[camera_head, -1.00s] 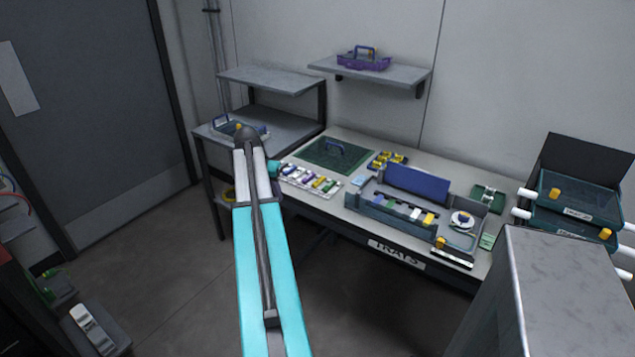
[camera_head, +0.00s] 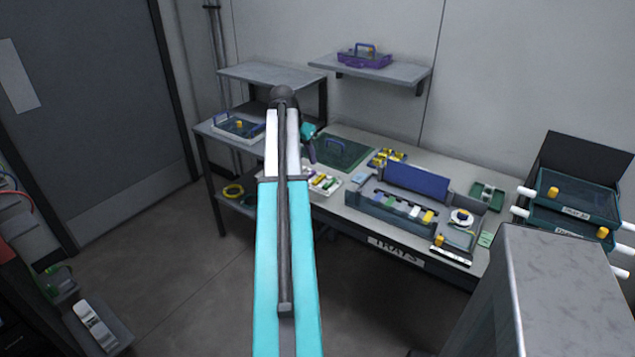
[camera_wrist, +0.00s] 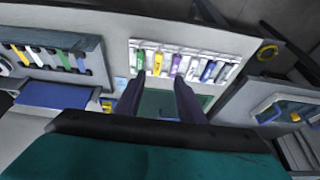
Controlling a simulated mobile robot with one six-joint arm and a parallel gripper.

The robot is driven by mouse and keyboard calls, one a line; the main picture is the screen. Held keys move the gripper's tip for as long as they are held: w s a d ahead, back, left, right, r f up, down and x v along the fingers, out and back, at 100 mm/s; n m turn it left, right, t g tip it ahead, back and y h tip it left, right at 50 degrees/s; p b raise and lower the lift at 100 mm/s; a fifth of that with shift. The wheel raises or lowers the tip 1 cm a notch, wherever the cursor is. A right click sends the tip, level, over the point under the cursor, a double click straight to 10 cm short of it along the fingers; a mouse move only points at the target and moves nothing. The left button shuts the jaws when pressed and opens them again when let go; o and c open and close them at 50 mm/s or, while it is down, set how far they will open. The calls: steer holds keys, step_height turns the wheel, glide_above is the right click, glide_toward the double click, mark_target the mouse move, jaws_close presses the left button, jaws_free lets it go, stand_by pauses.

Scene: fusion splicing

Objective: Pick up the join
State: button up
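I cannot single out the join by name; several small coloured pieces lie in a row on a white rack (camera_wrist: 186,47), some green, yellow, purple and blue. In the head view the white rack (camera_head: 336,191) is on the table, partly hidden by my arm. My gripper (camera_wrist: 157,80) is open and empty in the wrist view, its two dark fingers pointing at the rack's lower edge near the green and yellow pieces. In the head view my gripper (camera_head: 311,153) hangs above the table near the green mat (camera_head: 350,155).
A grey case (camera_head: 375,205) with a blue lid holds more coloured pieces in a row, right of the rack. Yellow parts (camera_head: 388,157) lie behind it. A side table (camera_head: 208,130) with a tray stands left, a shelf (camera_head: 400,77) above. Teal drawers (camera_head: 570,215) are at right.

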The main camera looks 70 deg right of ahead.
steer(key=p, duration=0.1)
glide_toward(317, 179)
steer(key=shift+a+x, duration=0.1)
steer(key=shift+x, duration=0.6)
steer(key=shift+a+x, duration=0.15)
steer(key=shift+x, duration=0.5)
steer(key=shift+w+f, duration=0.1)
steer(key=shift+w, duration=0.1)
steer(key=shift+s+d+f+p, duration=0.25)
steer(key=shift+d+f+p, duration=0.3)
steer(key=shift+f, duration=0.15)
steer(key=shift+p+x, duration=0.35)
steer(key=shift+x, duration=1.45)
steer(key=shift+r, duration=0.1)
jaws_close()
